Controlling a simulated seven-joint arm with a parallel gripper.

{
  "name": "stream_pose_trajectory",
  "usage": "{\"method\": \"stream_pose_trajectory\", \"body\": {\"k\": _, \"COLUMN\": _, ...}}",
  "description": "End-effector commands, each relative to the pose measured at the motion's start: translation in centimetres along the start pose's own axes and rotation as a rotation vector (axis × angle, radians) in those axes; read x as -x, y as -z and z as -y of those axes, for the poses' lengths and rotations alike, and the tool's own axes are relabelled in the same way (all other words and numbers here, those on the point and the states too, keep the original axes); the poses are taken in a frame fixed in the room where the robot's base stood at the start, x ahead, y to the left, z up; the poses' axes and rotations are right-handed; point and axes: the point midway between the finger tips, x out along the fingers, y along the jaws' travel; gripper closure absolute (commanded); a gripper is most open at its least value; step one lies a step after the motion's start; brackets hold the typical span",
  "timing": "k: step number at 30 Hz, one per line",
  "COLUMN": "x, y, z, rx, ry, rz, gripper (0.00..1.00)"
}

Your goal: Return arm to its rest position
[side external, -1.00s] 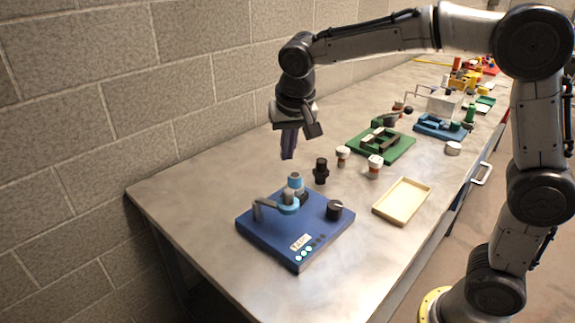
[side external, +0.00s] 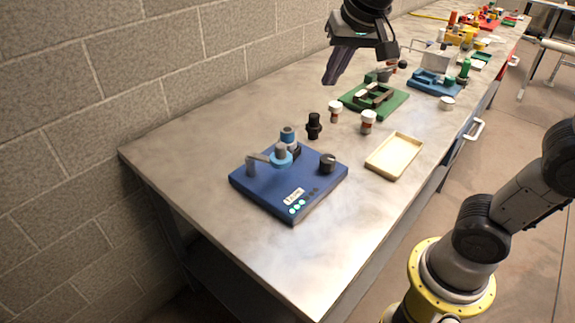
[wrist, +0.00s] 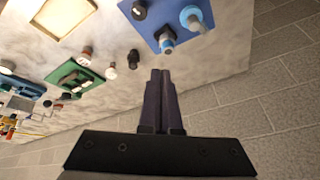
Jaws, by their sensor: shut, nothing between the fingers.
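My gripper (side external: 338,66) is high above the table at the top of the side view, pointing down, shut and empty. In the wrist view its two dark fingers (wrist: 160,75) lie side by side with nothing between them. The steel table (side external: 262,130) is below it. The blue board (side external: 268,197), with a light blue fitting (side external: 281,158) and a black knob (side external: 327,163), stands on the near left part of the table, apart from my gripper. It also shows at the top of the wrist view (wrist: 180,18). Most of my arm's upper part is out of the side view.
A black fitting (side external: 314,127) and two white-capped parts (side external: 334,110) (side external: 368,121) stand near an empty cream tray (side external: 372,163). A green board (side external: 390,107) and a blue board (side external: 433,86) lie farther back. A block wall (side external: 100,80) runs along the left.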

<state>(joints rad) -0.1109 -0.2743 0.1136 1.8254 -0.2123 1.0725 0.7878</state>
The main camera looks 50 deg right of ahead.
Motion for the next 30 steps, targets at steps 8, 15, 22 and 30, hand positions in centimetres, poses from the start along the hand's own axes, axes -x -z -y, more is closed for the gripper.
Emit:
{"method": "stream_pose_trajectory", "body": {"k": 8, "x": 1.6, "y": -10.0, "z": -7.9, "rx": 0.204, "ry": 0.102, "rz": -0.039, "gripper": 1.0}}
{"method": "stream_pose_trajectory", "body": {"k": 15, "x": -1.6, "y": -16.4, "z": -10.2, "rx": 0.485, "ry": 0.147, "rz": -0.007, "gripper": 1.0}}
{"method": "stream_pose_trajectory", "body": {"k": 22, "x": -1.7, "y": -16.4, "z": -9.9, "rx": 0.58, "ry": 0.155, "rz": -0.019, "gripper": 1.0}}
{"method": "stream_pose_trajectory", "body": {"k": 30, "x": -1.7, "y": -16.3, "z": -9.9, "rx": 0.579, "ry": 0.154, "rz": -0.018, "gripper": 1.0}}
